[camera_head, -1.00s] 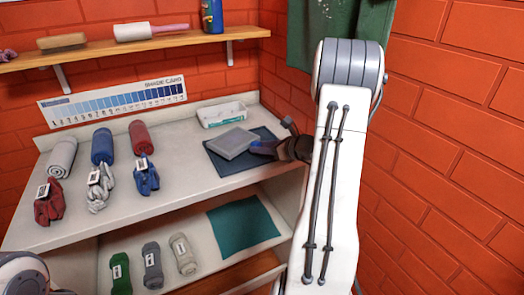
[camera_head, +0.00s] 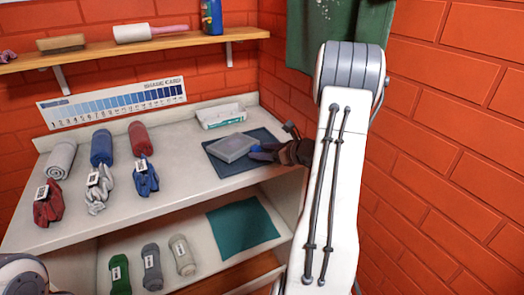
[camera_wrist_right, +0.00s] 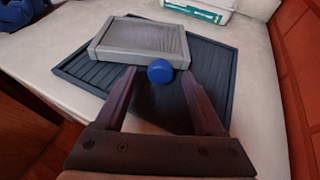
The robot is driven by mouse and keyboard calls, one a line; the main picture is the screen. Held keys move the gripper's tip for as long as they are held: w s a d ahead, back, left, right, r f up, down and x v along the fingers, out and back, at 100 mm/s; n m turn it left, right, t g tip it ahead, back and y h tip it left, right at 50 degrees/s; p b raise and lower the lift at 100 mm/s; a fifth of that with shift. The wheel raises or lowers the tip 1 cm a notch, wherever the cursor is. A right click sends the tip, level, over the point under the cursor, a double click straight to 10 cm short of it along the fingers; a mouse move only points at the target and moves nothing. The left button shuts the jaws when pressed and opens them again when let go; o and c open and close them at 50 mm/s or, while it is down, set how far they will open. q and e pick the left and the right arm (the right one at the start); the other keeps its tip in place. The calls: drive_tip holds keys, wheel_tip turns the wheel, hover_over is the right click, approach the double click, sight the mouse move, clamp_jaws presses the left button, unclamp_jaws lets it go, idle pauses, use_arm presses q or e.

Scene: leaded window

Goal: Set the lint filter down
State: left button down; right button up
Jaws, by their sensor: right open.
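The lint filter (camera_head: 234,147) is a flat grey rectangular frame with a mesh face and a round blue knob (camera_wrist_right: 160,71). It lies on the dark ribbed tray (camera_head: 218,167) on the counter; it also shows in the right wrist view (camera_wrist_right: 143,40), towards the tray's far left part. My right gripper (camera_head: 262,151) is open at the knob's side of the filter. In the right wrist view its fingertips (camera_wrist_right: 158,72) stand on either side of the knob, with a gap visible at each side. My left gripper is out of view.
A white bin (camera_head: 221,115) stands behind the tray, and the red brick wall (camera_head: 440,150) is close on the right. Several rolled and bundled cloths, including a red roll (camera_head: 140,138), occupy the counter's left. A teal cloth (camera_head: 243,227) lies on the shelf below.

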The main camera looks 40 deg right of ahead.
drive_tip(key=v, duration=1.1)
drive_tip(key=a+n+g+y, duration=0.75)
drive_tip(key=a+n, duration=0.85)
drive_tip(key=a, duration=1.3)
drive_tip(key=s+a+f+n+g+h, duration=0.1)
drive_tip(key=s+a+n+g+h, duration=0.1)
drive_tip(key=s+a+n+h, duration=0.2)
drive_tip(key=s+a+f+n+g+h, duration=0.1)
drive_tip(key=s+a+n+g+h, duration=0.2)
drive_tip(key=s+a+n, duration=0.6)
drive_tip(key=s+n+h, duration=0.1)
drive_tip(key=s+n, duration=0.3)
drive_tip(key=n, duration=0.8)
drive_tip(key=shift+s+a+n+g, duration=0.25)
drive_tip(key=shift+a+n+g, duration=0.05)
drive_tip(key=shift+a+g, duration=0.1)
drive_tip(key=shift+h, duration=0.25)
wheel_tip(320, 180, up, 9)
drive_tip(key=p, duration=0.9)
drive_tip(key=shift+r, duration=0.15)
